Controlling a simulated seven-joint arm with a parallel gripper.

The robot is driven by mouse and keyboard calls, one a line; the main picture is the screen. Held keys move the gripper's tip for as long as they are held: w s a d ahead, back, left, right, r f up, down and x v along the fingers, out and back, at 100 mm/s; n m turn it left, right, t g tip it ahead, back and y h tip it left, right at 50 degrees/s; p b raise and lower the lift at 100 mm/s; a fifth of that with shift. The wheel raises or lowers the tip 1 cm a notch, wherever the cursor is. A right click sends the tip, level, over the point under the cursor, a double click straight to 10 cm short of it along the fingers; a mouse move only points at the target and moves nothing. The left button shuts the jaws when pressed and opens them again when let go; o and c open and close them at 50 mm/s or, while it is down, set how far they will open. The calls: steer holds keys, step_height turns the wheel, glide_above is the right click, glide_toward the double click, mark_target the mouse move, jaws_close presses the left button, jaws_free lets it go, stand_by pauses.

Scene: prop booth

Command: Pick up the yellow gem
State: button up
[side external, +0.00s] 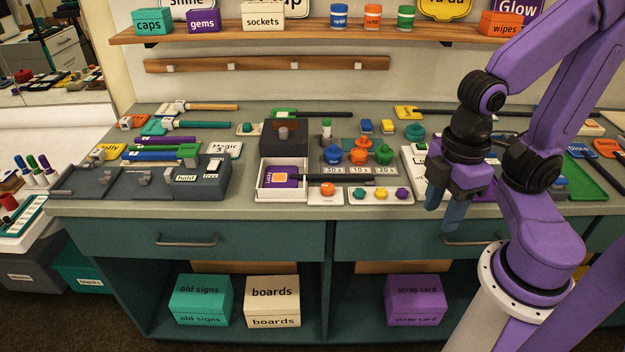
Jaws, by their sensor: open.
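The yellow gem (381,194) is a small piece in the middle of a low white tray (391,202) near the counter's front edge. A teal gem (360,193) sits to its left and a purple one (402,193) to its right. My gripper (443,209) is open, with its blue fingers pointing down. It is to the right of the tray, apart from the gem, and nothing shows between the fingers.
An orange knob on a white base (326,189) and a white box with a purple item (262,189) stand left of the tray. Blue, orange and green knobbed weights (360,156) stand behind it. A green tray (586,181) lies far right.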

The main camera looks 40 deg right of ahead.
steer(key=r+m, duration=0.2)
steer(key=m, duration=2)
glide_above(382, 192)
step_height(382, 192, down, 11)
steer(key=shift+s+f, duration=0.1)
steer(key=shift+s, duration=0.05)
steer(key=shift+w+f, duration=0.2)
steer(key=shift+f, duration=2.95)
steer(key=c, duration=0.8)
